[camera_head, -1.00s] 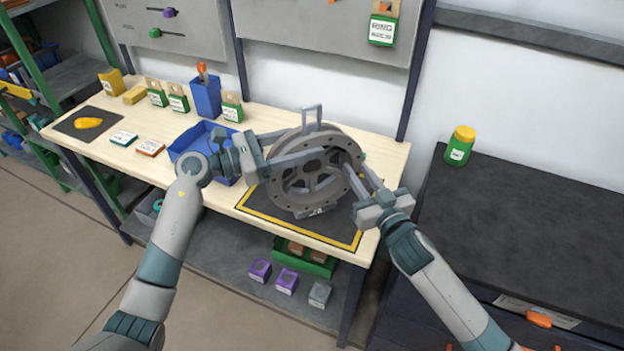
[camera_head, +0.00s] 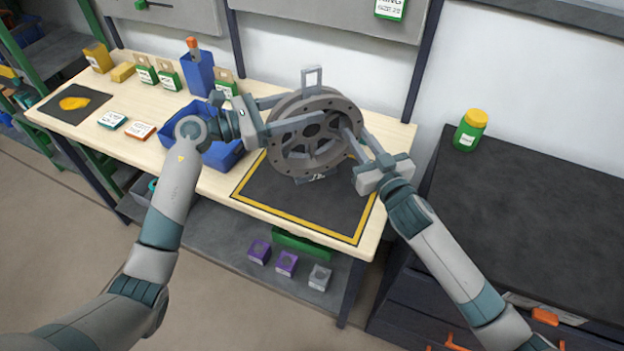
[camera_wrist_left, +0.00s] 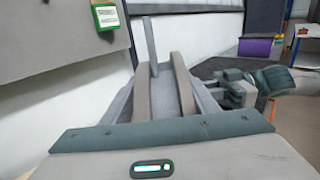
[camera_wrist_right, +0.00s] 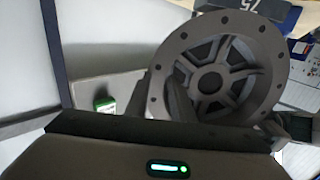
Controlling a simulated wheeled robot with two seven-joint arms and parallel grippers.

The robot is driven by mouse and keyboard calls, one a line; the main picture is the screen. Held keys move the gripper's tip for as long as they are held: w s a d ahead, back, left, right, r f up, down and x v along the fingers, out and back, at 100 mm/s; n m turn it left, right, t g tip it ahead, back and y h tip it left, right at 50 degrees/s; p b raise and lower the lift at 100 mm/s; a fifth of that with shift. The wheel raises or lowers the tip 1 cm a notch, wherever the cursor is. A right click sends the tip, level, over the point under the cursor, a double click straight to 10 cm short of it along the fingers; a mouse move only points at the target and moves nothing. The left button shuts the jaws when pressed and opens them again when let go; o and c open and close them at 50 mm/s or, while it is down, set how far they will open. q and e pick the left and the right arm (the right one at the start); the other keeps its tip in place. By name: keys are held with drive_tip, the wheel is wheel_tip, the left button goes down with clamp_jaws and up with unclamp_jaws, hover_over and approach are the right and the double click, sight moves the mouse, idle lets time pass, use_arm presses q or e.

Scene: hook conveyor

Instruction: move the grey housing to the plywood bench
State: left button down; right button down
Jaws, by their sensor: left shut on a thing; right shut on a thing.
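The grey housing (camera_head: 306,150), a round spoked ring with a top handle, is upright between my two grippers at the plywood bench (camera_head: 92,138). It shows over the rear part of a dark mat with a yellow border (camera_head: 310,205); I cannot tell whether its base touches. My left gripper (camera_head: 292,112) is shut on its left side, and my right gripper (camera_head: 357,148) is shut on its right side. The left wrist view shows the housing edge-on (camera_wrist_left: 184,85). The right wrist view shows its spoked face (camera_wrist_right: 211,82).
A blue bin (camera_head: 222,155) stands behind my left wrist. Cards, boxes and a blue holder (camera_head: 199,75) are at the bench's left and back. A green jar (camera_head: 470,130) stands on the dark cabinet (camera_head: 540,200) at right. The mat's front part is clear.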

use_arm(q)
drive_tip(key=shift+d+f+b, duration=0.1)
drive_tip(key=shift+f+b, duration=0.1)
drive_tip(key=shift+b, duration=0.1)
use_arm(e)
drive_tip(key=shift+w+f, duration=0.1)
drive_tip(key=shift+f, duration=0.2)
